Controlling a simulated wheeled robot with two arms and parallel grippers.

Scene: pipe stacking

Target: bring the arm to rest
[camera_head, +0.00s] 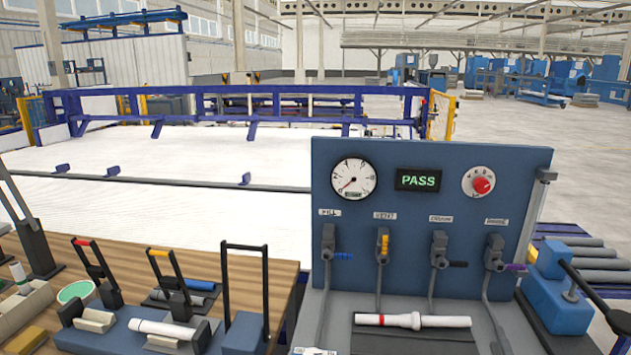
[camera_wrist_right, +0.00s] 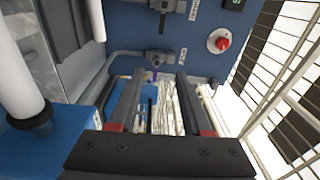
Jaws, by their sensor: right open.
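My right gripper (camera_wrist_right: 158,78) shows in the right wrist view with its two dark fingers apart and nothing held between them. A white pipe with a red band (camera_head: 412,321) lies on the dark pad in front of the panel. I cannot make out either gripper clearly in the head view.
A blue pump (camera_head: 555,290) with a black lever stands right of the panel. A red knob (camera_head: 481,185) and a gauge (camera_head: 353,180) sit on the panel. The wooden table (camera_head: 215,262) at left carries clamps and a white pipe (camera_head: 162,328).

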